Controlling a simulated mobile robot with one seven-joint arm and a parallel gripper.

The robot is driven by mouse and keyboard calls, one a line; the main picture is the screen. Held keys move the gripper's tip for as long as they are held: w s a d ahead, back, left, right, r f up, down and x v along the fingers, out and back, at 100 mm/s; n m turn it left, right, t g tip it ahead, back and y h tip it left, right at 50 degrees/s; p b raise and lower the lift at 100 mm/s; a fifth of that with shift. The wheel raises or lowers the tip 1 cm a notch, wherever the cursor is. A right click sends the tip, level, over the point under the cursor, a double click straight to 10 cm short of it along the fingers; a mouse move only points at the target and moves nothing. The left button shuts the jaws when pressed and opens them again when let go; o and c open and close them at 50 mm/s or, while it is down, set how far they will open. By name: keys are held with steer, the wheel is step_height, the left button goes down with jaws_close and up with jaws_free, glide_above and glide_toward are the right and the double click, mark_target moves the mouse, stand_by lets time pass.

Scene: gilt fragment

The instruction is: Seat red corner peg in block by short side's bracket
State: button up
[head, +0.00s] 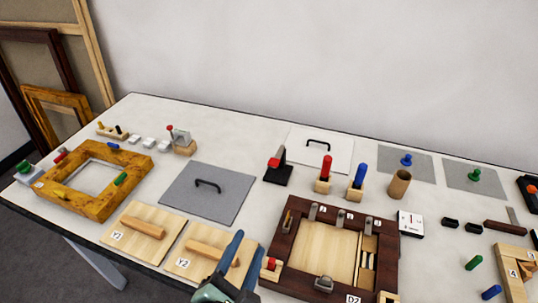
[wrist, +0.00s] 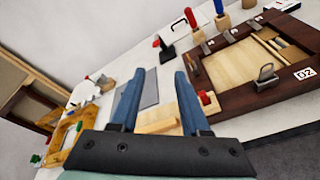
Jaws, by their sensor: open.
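A red peg (head: 271,262) shows at a small light wood block (head: 270,272) against the left short side of the dark frame (head: 283,248). The red peg also shows in the wrist view (wrist: 206,97), just right of my right finger. How deep it sits in the block I cannot tell. A metal bracket (head: 323,284) sits on the dark frame's near rail, marked D2, and shows in the wrist view (wrist: 266,73). My gripper (head: 247,246) is open and empty, left of the block, over the Y2 board; its fingers show in the wrist view (wrist: 160,74).
Boards Y3 (head: 140,232) and Y2 (head: 185,263) with wooden handles lie left of my gripper. A grey handled plate (head: 208,192) and yellow frame (head: 82,207) lie beyond. Red (head: 326,166) and blue (head: 360,175) handled tools stand upright behind the dark frame.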

steer(key=w+d+r+m+t+y, duration=0.1)
steer(key=w+r+m+t, duration=0.2)
steer(key=r+m, duration=0.8)
steer(key=w+d+r+m+t+y, duration=0.1)
steer(key=w+r+m+t, duration=0.25)
steer(key=r, duration=1.25)
steer(key=s+d+r+m+t, duration=0.1)
steer(key=s+r+m+t, duration=0.2)
steer(key=r, duration=0.8)
steer(key=s+d+r+m+t+y, duration=0.1)
steer(key=s+r+m+t, duration=0.2)
steer(key=s+r+m, duration=0.3)
step_height(320, 180, up, 5)
steer(key=shift+s+d+f+m, duration=0.15)
steer(key=shift+s+d+m, duration=0.1)
steer(key=shift+m, duration=0.9)
